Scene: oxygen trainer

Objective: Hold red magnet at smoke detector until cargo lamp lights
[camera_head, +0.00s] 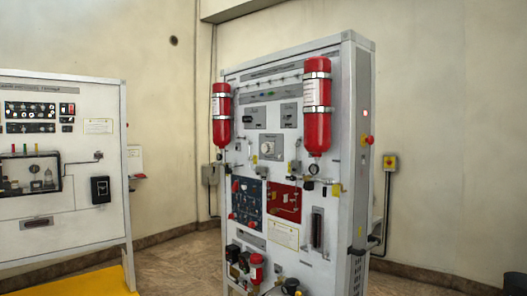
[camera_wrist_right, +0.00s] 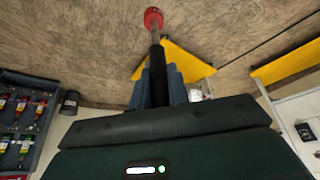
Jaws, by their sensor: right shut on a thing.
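The red magnet (camera_wrist_right: 153,18) is a round red tip on a thin rod with a black handle, in the right wrist view. My right gripper (camera_wrist_right: 157,88) is shut on the black handle, and the red tip points away from the gripper, apart from any surface I can make out. In the head view, a white trainer panel (camera_head: 258,130) stands upright with gauges, switches and small lamps. I cannot tell which part is the smoke detector or the cargo lamp, or whether that lamp is lit. Neither gripper shows in the head view.
Two red cylinders (camera_head: 318,115) (camera_head: 221,115) stick out from the panel's front. Another white trainer (camera_head: 60,210) stands at the left with a yellow surface (camera_head: 75,283) before it. Brown floor (camera_head: 180,262) lies open between them. A dark board (camera_wrist_right: 30,110) shows left in the wrist view.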

